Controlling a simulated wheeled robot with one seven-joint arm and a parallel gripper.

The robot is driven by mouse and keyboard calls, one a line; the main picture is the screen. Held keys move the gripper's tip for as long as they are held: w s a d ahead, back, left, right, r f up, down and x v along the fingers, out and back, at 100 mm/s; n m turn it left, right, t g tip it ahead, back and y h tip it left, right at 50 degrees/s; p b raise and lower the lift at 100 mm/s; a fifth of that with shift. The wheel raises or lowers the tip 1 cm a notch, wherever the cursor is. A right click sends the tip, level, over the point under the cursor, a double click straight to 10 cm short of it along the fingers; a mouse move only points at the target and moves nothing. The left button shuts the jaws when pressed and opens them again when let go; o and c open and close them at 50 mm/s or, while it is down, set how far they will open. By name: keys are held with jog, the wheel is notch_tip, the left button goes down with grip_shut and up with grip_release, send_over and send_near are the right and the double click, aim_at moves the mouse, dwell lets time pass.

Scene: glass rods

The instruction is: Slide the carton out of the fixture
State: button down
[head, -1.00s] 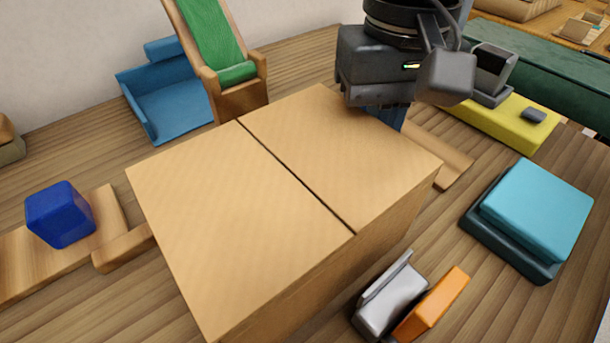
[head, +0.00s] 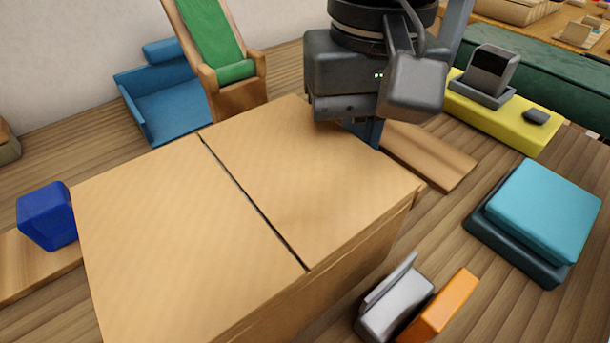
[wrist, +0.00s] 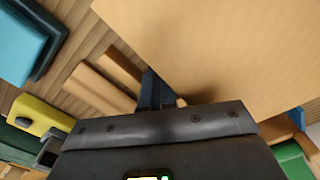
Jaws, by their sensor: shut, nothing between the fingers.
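The carton (head: 180,230) is a large tan cardboard box with a dark seam across its top. It fills the lower left and middle of the head view, and its top shows in the wrist view (wrist: 230,45). My gripper (head: 365,132) is shut and empty at the carton's far right edge. Its blue fingers (wrist: 158,92) reach down beside the carton in the wrist view; contact cannot be made out. Wooden pieces that may belong to the fixture show as a plank (head: 430,155) right of the carton and a board (head: 35,262) at its left. The fingertips are partly hidden.
A dark blue block (head: 46,215) stands close to the carton's left side. A grey metal piece (head: 395,305) and an orange block (head: 438,305) lie front right. Teal pads (head: 540,215) lie at the right.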

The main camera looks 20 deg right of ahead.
aim_at(303, 157)
jog(key=shift+s+a+b, duration=0.35)
jog(key=shift+a, duration=0.7)
jog(key=shift+s+a+b, duration=0.3)
jog(key=shift+a, duration=0.7)
jog(key=shift+s+a+b, duration=0.35)
jog(key=shift+a, duration=0.7)
jog(key=shift+w+d+b, duration=0.3)
jog(key=shift+d+b, duration=0.2)
jog(key=shift+d, duration=0.35)
jog(key=shift+w+d+b, duration=0.25)
jog(key=shift+d+b, duration=0.2)
jog(key=shift+d, duration=0.4)
jog(key=shift+r+p, duration=2.85)
jog(key=shift+r, duration=3.15)
